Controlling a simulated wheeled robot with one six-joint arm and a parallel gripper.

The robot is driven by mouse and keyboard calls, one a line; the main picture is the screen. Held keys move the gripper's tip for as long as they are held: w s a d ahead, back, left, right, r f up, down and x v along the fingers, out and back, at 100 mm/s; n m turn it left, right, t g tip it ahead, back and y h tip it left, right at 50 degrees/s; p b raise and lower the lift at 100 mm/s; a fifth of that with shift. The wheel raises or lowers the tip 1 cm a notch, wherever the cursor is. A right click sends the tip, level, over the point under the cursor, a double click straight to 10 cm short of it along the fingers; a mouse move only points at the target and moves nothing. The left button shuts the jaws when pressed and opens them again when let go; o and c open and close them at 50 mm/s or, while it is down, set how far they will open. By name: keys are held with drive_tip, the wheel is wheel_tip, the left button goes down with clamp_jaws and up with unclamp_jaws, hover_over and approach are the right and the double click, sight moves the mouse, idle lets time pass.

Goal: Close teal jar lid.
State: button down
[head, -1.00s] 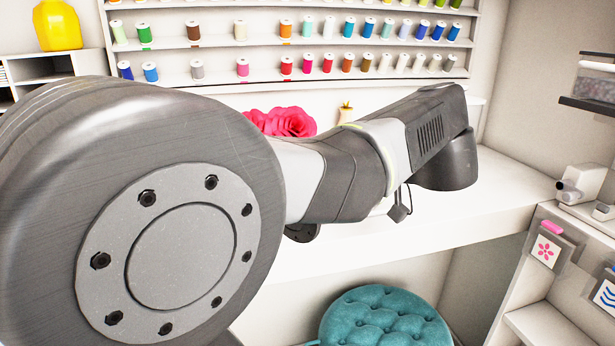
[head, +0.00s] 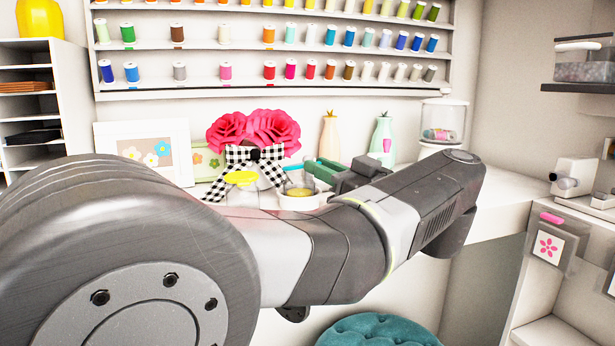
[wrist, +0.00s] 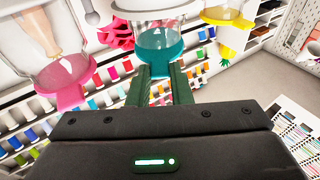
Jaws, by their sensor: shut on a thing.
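In the wrist view, which looks tilted or upside down, the teal jar lid (wrist: 160,60) is at the top centre, against its clear glass jar (wrist: 154,18). My gripper (wrist: 161,76) has two green fingers that meet the lid and are shut on it. In the head view my gripper (head: 323,171) is low over the desk, right of the bow and flowers. My arm hides much of the jars there. I cannot tell whether the lid sits flush on the rim.
A pink-lidded jar (wrist: 68,80) and a yellow-lidded jar (wrist: 228,18) flank the teal one closely. Pink flowers (head: 255,130), vases (head: 382,138) and a clear canister (head: 443,122) stand on the desk (head: 505,205). Spool shelves (head: 270,48) are behind. A teal stool (head: 375,332) is below.

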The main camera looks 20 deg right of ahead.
idle(0.4)
drive_tip(key=c, duration=1.3)
unclamp_jaws()
drive_tip(key=b+v, duration=0.3)
drive_tip(key=v, duration=1)
drive_tip(key=shift+s+d+f+b, duration=0.15)
drive_tip(key=shift+s+d+b, duration=0.1)
drive_tip(key=shift+s+b, duration=0.1)
